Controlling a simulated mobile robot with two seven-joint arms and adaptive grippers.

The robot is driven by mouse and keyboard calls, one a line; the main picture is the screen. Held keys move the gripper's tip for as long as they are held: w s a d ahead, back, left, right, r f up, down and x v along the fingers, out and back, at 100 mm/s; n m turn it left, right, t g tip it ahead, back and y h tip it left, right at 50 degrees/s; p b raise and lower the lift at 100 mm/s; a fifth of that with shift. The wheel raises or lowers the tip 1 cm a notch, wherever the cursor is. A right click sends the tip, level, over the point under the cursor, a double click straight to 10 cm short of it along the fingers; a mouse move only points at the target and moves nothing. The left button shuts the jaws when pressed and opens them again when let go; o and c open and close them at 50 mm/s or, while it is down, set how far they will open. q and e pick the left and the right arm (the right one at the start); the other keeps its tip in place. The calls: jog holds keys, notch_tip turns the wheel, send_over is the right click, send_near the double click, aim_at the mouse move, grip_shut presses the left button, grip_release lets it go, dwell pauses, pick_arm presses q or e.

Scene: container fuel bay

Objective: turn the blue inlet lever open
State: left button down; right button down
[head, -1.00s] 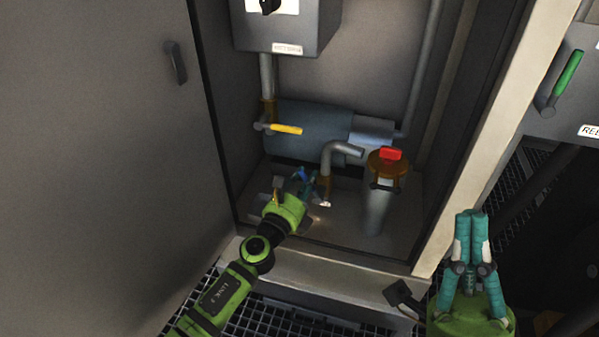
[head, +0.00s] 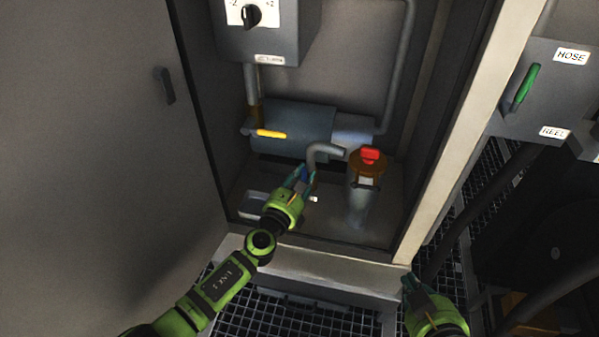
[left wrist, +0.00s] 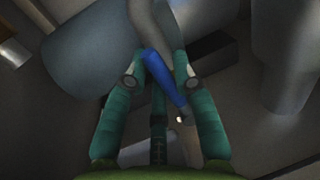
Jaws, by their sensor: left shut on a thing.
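The blue inlet lever (head: 305,173) is low in the cabinet, beside the bent grey pipe (head: 326,149). It is small and partly hidden by the fingers there. In the left wrist view the lever (left wrist: 164,77) runs slantwise between the teal fingers. My left gripper (head: 303,178) is shut on it, reaching in from the front left; it also shows in the left wrist view (left wrist: 163,68). My right gripper (head: 410,283) is outside the cabinet at the lower right, with its fingers close together and nothing seen in them.
A yellow lever (head: 271,134) sits by the blue-grey cylinder (head: 305,125). A filter-like canister (head: 362,200) with a red knob (head: 370,155) stands right of the pipe. The cabinet door (head: 90,150) is open at left; the door post (head: 470,120) bounds the right.

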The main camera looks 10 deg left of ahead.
pick_arm(q)
jog(key=shift+d+m+p, duration=0.2)
jog(key=shift+m+p, duration=0.1)
jog(key=shift+m, duration=0.1)
pick_arm(e)
jog(key=s+f+g, duration=0.1)
jog(key=s+d+f+g, duration=0.2)
jog(key=f, duration=0.1)
jog(key=shift+s+h, duration=0.3)
jog(key=shift+h, duration=0.1)
pick_arm(q)
jog(key=c, duration=1)
grip_release()
jog(key=shift+s, duration=0.1)
jog(key=v, duration=1.2)
jog(key=shift+r, duration=0.15)
